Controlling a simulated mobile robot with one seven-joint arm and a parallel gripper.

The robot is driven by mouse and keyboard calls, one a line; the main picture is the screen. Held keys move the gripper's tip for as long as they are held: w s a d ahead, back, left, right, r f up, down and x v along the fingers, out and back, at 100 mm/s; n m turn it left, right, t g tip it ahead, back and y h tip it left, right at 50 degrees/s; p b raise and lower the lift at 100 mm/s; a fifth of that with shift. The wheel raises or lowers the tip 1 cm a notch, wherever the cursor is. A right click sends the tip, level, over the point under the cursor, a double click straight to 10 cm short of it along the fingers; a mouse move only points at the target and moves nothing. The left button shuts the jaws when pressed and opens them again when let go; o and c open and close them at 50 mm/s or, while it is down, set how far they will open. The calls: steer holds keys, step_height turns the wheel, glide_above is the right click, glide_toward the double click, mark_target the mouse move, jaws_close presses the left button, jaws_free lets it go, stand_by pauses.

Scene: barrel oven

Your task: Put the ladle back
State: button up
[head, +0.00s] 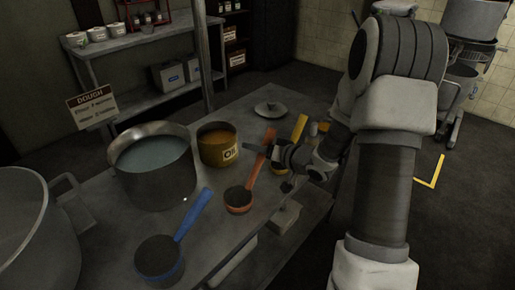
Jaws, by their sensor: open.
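Three ladle-like scoops lie on the grey table. The blue ladle (163,258) is at the front, its handle slanting up to the right. The orange ladle (239,200) lies in the middle, its handle running up behind my gripper's fingers. A yellow ladle handle (300,127) shows farther back; its bowl is hidden by my gripper. My gripper (270,166) is open at the orange ladle's handle. I cannot tell whether it touches the handle or whether the handle is between the fingers.
A bigger pot (30,235) is at the left edge. A lid (270,109) lies at the back. A "DOUGH" sign (92,105) stands behind the pots.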

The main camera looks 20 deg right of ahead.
steer(key=shift+r, duration=0.1)
steer(key=p+v, duration=0.2)
steer(key=v, duration=1)
